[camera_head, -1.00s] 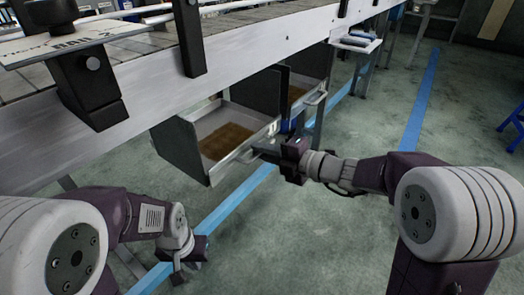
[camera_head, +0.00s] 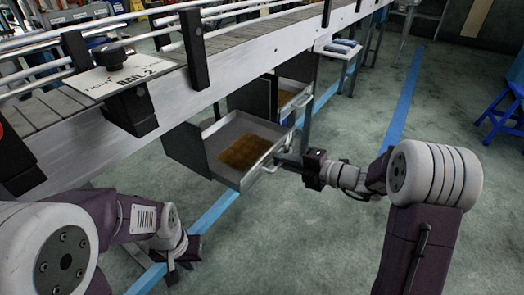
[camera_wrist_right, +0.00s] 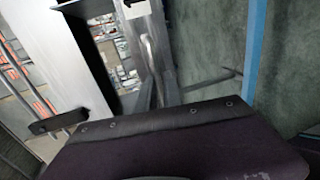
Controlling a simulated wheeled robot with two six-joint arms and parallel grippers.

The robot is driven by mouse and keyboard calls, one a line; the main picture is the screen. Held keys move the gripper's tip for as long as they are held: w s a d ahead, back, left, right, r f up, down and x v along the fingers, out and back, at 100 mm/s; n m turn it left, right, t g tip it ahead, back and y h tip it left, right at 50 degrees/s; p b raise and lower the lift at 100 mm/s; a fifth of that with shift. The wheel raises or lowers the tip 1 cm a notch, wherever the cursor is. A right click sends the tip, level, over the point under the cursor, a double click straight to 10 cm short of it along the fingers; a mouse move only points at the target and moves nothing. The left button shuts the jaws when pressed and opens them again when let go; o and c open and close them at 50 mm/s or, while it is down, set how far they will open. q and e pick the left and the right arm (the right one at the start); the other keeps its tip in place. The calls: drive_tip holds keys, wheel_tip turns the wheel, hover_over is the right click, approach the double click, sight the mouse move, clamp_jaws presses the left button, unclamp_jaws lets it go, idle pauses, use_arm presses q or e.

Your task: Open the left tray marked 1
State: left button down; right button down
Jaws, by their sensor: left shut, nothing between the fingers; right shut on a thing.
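The left tray (camera_head: 228,178) is a grey metal drawer under the conveyor. It stands pulled out, with brown liquid (camera_head: 250,152) on its floor. A bar handle (camera_head: 268,166) runs along its front. My right gripper (camera_head: 284,162) is shut on the handle. In the right wrist view, the handle (camera_wrist_right: 149,50) runs up from between the fingers (camera_wrist_right: 155,92). I cannot read a number on the tray. My left gripper (camera_head: 172,275) is shut and empty, low over the floor at the lower left, apart from the tray.
A second tray (camera_head: 298,98), also with brown contents, stands out behind the first. The conveyor (camera_head: 230,75) with black posts runs above both. A small side shelf (camera_head: 338,48) is at its far end. A blue stool (camera_head: 500,110) is at far right. Green floor in front is clear.

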drive_tip(key=f+p+v, duration=0.3)
drive_tip(key=p+v, duration=0.7)
drive_tip(key=v, duration=0.4)
drive_tip(key=shift+s+d, duration=0.35)
drive_tip(key=shift+d, duration=0.1)
drive_tip(key=c, duration=1.8)
unclamp_jaws()
drive_tip(key=shift+o, duration=0.2)
drive_tip(key=shift+r, duration=0.1)
drive_tip(key=p+v, duration=0.4)
drive_tip(key=v, duration=0.5)
